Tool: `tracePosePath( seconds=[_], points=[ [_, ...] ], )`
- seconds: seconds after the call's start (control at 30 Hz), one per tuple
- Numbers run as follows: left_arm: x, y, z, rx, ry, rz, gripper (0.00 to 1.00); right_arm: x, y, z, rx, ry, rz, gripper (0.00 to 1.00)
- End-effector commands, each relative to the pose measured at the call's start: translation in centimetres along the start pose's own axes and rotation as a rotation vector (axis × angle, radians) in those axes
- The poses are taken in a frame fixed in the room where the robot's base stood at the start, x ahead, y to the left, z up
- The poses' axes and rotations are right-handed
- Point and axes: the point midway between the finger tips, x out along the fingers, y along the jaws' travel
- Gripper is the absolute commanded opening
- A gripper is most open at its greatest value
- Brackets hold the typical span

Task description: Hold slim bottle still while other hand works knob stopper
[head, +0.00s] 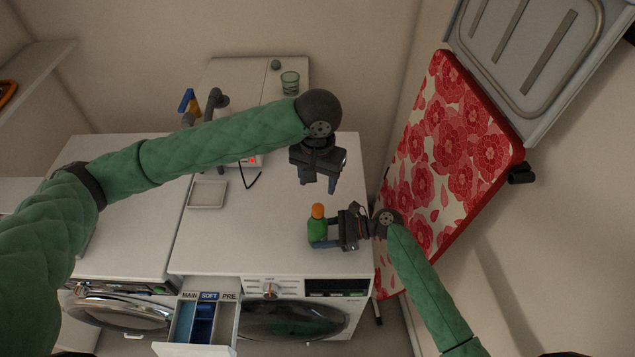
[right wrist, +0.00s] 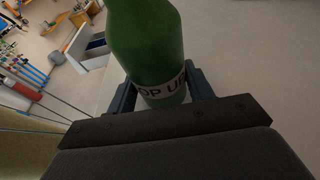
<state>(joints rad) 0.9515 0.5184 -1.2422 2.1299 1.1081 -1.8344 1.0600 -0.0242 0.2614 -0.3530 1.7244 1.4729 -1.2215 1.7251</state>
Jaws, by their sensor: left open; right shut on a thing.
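The slim bottle (head: 317,230) is green with an orange knob stopper (head: 318,210) on top. It stands upright over the white machine top near its front right. My right gripper (head: 325,243) is shut around the bottle's lower body from the right. In the right wrist view the green bottle (right wrist: 148,45) fills the space between the fingers, with a pale printed band low on it; the stopper is out of that view. My left gripper (head: 318,184) is open and empty, pointing down above and slightly behind the stopper, apart from it.
A white square tray (head: 207,195) lies left on the machine top. A glass (head: 290,82) stands at the back. A detergent drawer (head: 205,318) sticks out in front. A red flowered ironing board (head: 445,150) leans at right. The top between tray and bottle is clear.

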Motion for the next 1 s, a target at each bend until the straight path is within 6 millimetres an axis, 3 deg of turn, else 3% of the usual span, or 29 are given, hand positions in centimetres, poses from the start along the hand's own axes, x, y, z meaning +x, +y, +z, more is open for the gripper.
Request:
tracePosePath(
  seconds=[0.23, 0.27, 0.3, 0.4, 0.77, 1.0],
  points=[
    [0.0, 0.0, 0.0, 0.000, 0.000, 0.000, 0.53, 0.0, 0.0, -0.1, 0.001, 0.001, 0.000, 0.39],
    [0.0, 0.0, 0.0, 0.000, 0.000, 0.000, 0.53, 0.0, 0.0, -0.1, 0.001, 0.001, 0.000, 0.54],
    [0.0, 0.0, 0.0, 0.000, 0.000, 0.000, 0.53, 0.0, 0.0, -0.1, 0.001, 0.001, 0.000, 0.61],
    [0.1, 0.0, 0.0, 0.000, 0.000, 0.000, 0.53, 0.0, 0.0, -0.1, 0.001, 0.001, 0.000, 0.77],
    [0.0, 0.0, 0.0, -0.001, 0.000, 0.000, 0.53, -0.3, 0.0, 0.0, 0.000, 0.001, 0.000, 0.77],
    [0.0, 0.0, 0.0, -0.001, 0.000, 0.000, 0.53, -2.6, 0.0, -0.1, 0.000, 0.002, 0.000, 0.77]
  ],
)
